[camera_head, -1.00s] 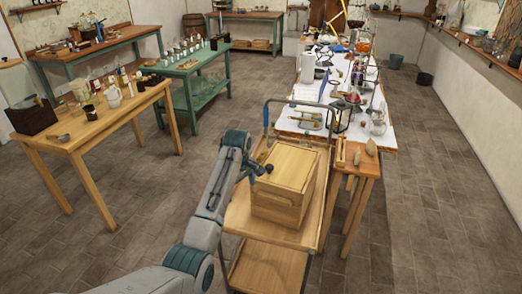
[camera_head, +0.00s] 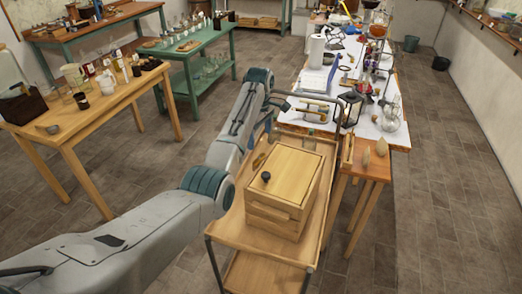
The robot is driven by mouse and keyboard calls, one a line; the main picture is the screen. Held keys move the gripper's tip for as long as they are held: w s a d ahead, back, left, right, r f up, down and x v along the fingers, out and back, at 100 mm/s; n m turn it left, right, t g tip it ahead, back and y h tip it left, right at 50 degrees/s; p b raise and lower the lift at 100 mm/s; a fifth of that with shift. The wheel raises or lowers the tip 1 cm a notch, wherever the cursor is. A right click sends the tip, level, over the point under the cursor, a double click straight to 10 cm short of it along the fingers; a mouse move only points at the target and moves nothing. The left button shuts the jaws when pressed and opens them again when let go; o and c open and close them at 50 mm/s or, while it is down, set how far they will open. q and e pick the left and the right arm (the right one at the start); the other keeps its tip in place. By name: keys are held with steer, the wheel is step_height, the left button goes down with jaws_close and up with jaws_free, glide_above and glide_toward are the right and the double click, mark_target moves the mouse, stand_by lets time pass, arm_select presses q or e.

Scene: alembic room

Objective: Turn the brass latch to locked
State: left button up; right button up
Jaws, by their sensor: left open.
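A light wooden box (camera_head: 290,187) with a lid and a dark round knob (camera_head: 266,176) stands on the wooden cart (camera_head: 235,226). A small brass-coloured piece (camera_head: 258,160) shows beside the box's far left edge; it is too small to tell whether it is the latch or how it is turned. My left gripper (camera_head: 271,120) is beyond the box, near the cart's handle, apart from the knob. It is open, though its fingers are hardly distinguishable. My right gripper is not in view.
A long white-topped bench (camera_head: 385,128) with glassware and a dark lantern (camera_head: 348,108) stands behind the cart. A small wooden stand (camera_head: 372,171) is on the right. A wooden table (camera_head: 110,112) and a green table (camera_head: 195,45) are at left.

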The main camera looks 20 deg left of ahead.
arm_select(q)
steer(key=p, duration=0.2)
glide_above(259, 158)
step_height(259, 158, down, 4)
steer(key=shift+s+f, duration=0.1)
steer(key=shift+s, duration=0.05)
steer(key=f, duration=0.4)
steer(key=shift+w, duration=0.4)
steer(key=shift+s+f, duration=0.1)
steer(key=shift+f, duration=0.1)
steer(key=shift+c, duration=0.7)
steer(key=c, duration=0.9)
steer(key=shift+o, duration=0.2)
steer(key=shift+p, duration=0.3)
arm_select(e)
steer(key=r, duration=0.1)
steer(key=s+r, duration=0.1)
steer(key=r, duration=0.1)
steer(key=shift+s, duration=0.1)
